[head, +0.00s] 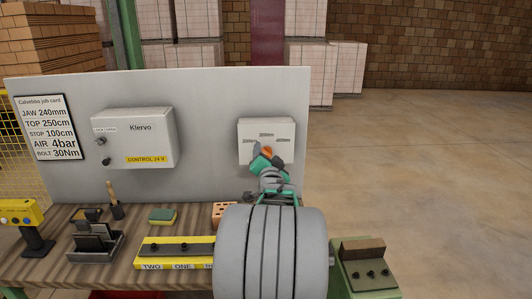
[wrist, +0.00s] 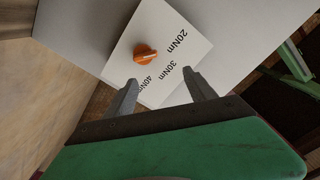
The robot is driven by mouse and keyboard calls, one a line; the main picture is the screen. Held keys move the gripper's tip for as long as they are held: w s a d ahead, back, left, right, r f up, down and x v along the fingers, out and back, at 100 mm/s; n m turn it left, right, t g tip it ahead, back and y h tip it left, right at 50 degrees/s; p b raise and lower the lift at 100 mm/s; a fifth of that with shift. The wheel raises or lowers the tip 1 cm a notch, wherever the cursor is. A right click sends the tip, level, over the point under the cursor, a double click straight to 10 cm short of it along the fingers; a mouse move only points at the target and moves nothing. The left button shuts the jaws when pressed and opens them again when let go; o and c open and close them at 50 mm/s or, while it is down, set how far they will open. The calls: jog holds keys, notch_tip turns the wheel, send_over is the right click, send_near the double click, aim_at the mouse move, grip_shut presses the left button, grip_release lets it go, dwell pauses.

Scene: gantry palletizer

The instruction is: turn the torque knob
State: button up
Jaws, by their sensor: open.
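The torque knob (wrist: 145,54) is orange and sits on a white panel (wrist: 180,28) marked 20Nm, 30Nm and 40Nm. A pale pointer line on the knob shows in the wrist view. In the head view the knob (head: 267,150) is partly hidden by my gripper, on the white box (head: 252,133) at the right of the grey board. My gripper (wrist: 160,88) is open and empty. Its two fingertips are apart, in front of the panel near the 30Nm and 40Nm marks. The knob lies beyond the fingertips and is not between them.
A job card (head: 47,133) on the grey board (head: 210,95) reads BOLT 30Nm. A Klervo control box (head: 135,138) is mounted left of the knob box. The wooden bench below holds a green sponge (head: 162,215), a brush (head: 115,205) and a brick. Open floor lies to the right.

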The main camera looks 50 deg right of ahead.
aim_at(266, 154)
jog(key=w+d+f+p, duration=0.1)
jog(key=d, duration=0.1)
jog(key=w+d+f+p, duration=0.1)
jog(key=w, duration=0.1)
jog(key=w+d+f, duration=0.1)
jog(key=w+d, duration=0.1)
jog(key=shift+d+f+p, duration=0.2)
jog(key=shift+d+p, duration=0.15)
jog(key=shift+p, duration=0.05)
jog(key=shift+c, duration=0.2)
jog(key=c, duration=1.2)
jog(key=shift+c, duration=0.2)
